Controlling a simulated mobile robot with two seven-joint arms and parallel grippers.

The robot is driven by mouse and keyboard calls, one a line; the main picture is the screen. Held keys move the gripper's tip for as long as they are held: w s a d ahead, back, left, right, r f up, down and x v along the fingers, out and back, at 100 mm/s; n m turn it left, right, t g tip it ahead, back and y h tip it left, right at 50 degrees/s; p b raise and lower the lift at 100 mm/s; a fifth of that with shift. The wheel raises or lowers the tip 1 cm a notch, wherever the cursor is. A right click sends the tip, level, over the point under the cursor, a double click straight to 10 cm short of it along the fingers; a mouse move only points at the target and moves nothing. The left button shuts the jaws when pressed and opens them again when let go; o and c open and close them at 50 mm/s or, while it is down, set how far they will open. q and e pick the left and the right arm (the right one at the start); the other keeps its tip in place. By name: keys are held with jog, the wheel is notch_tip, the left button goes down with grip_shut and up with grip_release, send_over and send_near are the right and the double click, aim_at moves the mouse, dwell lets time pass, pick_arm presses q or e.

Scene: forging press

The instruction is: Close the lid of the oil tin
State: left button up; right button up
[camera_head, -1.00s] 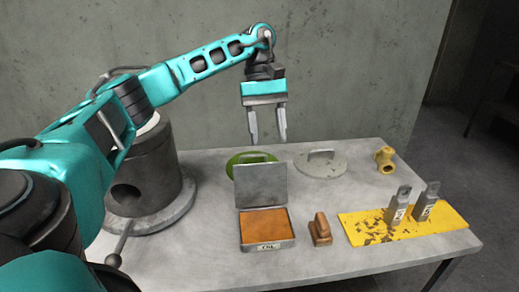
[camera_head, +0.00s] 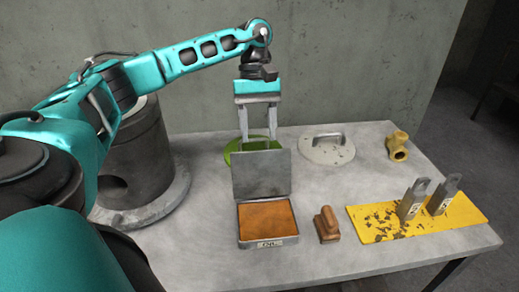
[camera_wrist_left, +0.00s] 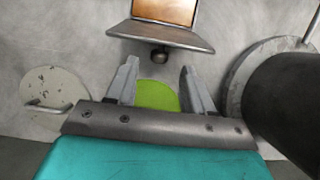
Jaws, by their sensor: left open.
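The oil tin (camera_head: 267,243) is a shallow grey box with a brown-orange inside and a label on its front. Its grey lid (camera_head: 261,174) stands upright at the back edge, so the tin is open. The tin's orange inside also shows at the top of the left wrist view (camera_wrist_left: 168,10), with the lid (camera_wrist_left: 160,36) edge-on and a dark knob (camera_wrist_left: 160,56) on it. My left gripper (camera_head: 258,139) points down behind the lid, open and empty. Its fingers (camera_wrist_left: 155,78) show apart in the wrist view, with the lid beyond them. My right gripper is not seen.
A green disc (camera_head: 234,148) lies behind the lid, under my left gripper. A grey plate with a handle (camera_head: 327,149), a brass fitting (camera_head: 398,146), a brown stamp-like block (camera_head: 327,225) and a yellow mat (camera_head: 384,231) with two metal tags are rightward. A dark cylinder (camera_head: 139,170) stands left.

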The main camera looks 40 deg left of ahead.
aim_at(261, 171)
pick_arm(q)
jog(key=shift+x, duration=2.25)
grip_shut()
